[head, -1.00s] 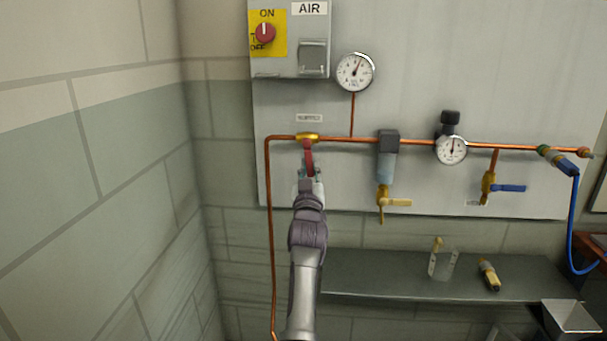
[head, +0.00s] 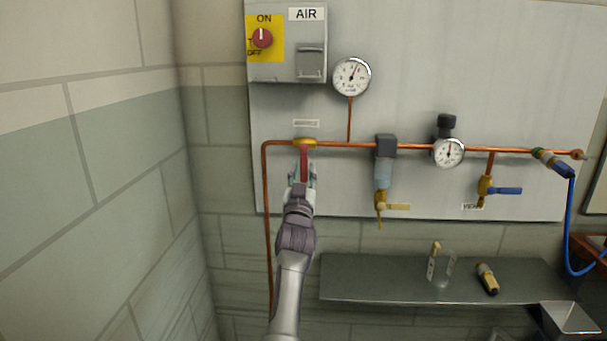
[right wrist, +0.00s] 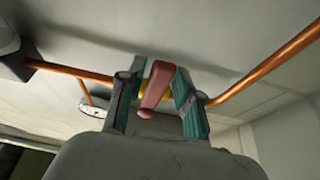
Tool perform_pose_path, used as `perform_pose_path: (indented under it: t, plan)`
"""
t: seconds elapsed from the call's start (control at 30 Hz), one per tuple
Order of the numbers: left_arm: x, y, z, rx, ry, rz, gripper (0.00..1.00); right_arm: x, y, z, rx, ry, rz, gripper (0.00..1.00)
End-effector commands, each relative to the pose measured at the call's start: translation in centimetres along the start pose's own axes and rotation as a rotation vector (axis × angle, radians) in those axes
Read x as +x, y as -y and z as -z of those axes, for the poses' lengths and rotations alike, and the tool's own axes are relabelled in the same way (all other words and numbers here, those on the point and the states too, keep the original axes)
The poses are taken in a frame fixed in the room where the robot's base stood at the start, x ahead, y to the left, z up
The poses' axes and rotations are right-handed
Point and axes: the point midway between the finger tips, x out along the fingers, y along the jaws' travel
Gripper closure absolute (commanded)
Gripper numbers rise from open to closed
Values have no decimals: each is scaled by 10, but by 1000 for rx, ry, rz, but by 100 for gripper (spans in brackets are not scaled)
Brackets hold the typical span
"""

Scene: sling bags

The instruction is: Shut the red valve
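The red valve is a red lever handle (head: 304,158) hanging down from a brass valve body (head: 304,142) on the copper pipe at the left of the wall panel. My right gripper (head: 302,178) comes up from below, with its fingers around the lower part of the handle. In the right wrist view the red handle (right wrist: 157,86) stands between the two green-padded fingers of my right gripper (right wrist: 157,105). A gap shows on each side of it, so the gripper looks open. My left gripper is not in view.
To the right are a filter with a yellow handle (head: 398,206), a gauge (head: 448,153) and a blue-handled valve (head: 507,190). A switch box (head: 286,42) and another gauge (head: 352,77) are above. A dark shelf (head: 370,280) juts out below. A block wall (head: 90,150) stands left.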

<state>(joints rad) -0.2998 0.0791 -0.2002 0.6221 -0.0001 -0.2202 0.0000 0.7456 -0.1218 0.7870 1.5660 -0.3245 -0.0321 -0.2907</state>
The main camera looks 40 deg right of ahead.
Motion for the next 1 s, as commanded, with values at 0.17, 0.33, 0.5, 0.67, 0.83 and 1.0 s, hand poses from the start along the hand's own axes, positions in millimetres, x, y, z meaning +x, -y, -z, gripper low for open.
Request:
perform_pose_path:
  t: [0.17, 0.33, 0.5, 0.67, 0.83, 1.0]
  plan:
    - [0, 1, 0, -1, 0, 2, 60, 0, 0, -1, -2, 1, 0, 54]
    - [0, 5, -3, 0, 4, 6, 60, 0, -1, 0, -3, 1, -1, 54]
    - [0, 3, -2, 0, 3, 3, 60, 8, 0, 18, -1, -2, -2, 54]
    - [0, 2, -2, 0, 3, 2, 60, 20, 1, 48, 0, -3, -1, 54]
    - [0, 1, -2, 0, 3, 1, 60, 31, 1, 75, -1, -2, -2, 54]
    - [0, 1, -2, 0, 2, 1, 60, 37, 2, 89, -2, 0, 0, 54]
